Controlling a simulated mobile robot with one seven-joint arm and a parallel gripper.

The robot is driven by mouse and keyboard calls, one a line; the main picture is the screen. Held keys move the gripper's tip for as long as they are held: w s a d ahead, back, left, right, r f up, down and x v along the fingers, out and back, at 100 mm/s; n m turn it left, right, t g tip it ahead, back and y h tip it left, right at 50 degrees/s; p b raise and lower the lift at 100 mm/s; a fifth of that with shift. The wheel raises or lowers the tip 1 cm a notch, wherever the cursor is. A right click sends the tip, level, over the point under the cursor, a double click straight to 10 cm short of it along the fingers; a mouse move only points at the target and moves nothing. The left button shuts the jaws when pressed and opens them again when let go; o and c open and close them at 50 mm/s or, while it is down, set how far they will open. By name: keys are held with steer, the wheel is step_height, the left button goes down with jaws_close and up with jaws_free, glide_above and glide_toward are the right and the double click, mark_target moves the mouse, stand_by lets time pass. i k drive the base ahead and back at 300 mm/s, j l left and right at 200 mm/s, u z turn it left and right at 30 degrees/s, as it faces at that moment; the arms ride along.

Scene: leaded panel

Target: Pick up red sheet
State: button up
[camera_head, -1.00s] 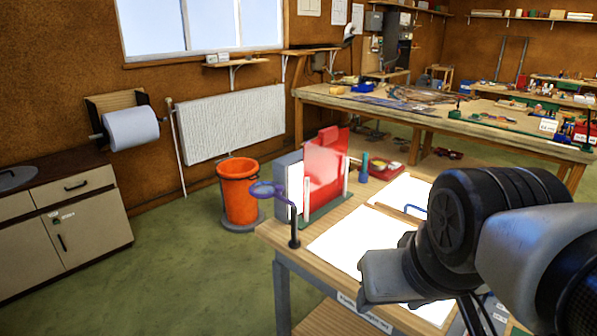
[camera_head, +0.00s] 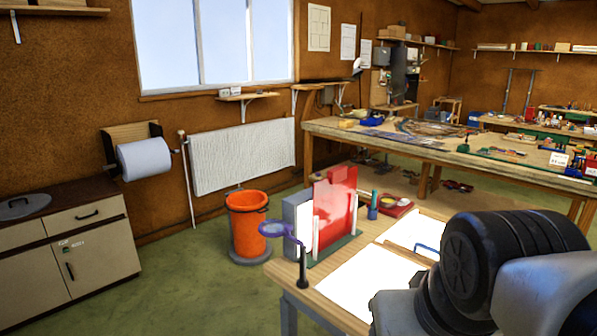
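A translucent red sheet (camera_head: 333,212) stands upright in a rack with white posts and a green base (camera_head: 338,250), near the far left end of the workbench. A second, more solid red piece (camera_head: 343,178) shows just behind it. A grey-white panel (camera_head: 296,221) stands to its left. My arm reaches in at the lower right, to the right of and nearer than the sheet. My gripper's fingers are out of the frame or hidden, so its state does not show.
A magnifier on a dark stand (camera_head: 302,270) stands in front of the rack. White lit panels (camera_head: 350,278) cover the bench top (camera_head: 290,272). A blue-green pot (camera_head: 373,207) and red tray (camera_head: 396,206) are behind. An orange bin (camera_head: 247,225) stands on the floor to the left.

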mark_target(333, 196)
steer(key=i+j+z, duration=0.1)
steer(key=z, duration=0.55)
steer(key=i+j+z, duration=0.2)
steer(key=j, duration=0.15)
steer(key=j+z, duration=0.25)
steer(key=i+j+z, duration=0.2)
steer(key=j, duration=0.25)
steer(key=i+j+z, duration=0.2)
steer(key=j, duration=0.9)
steer(key=k, duration=0.15)
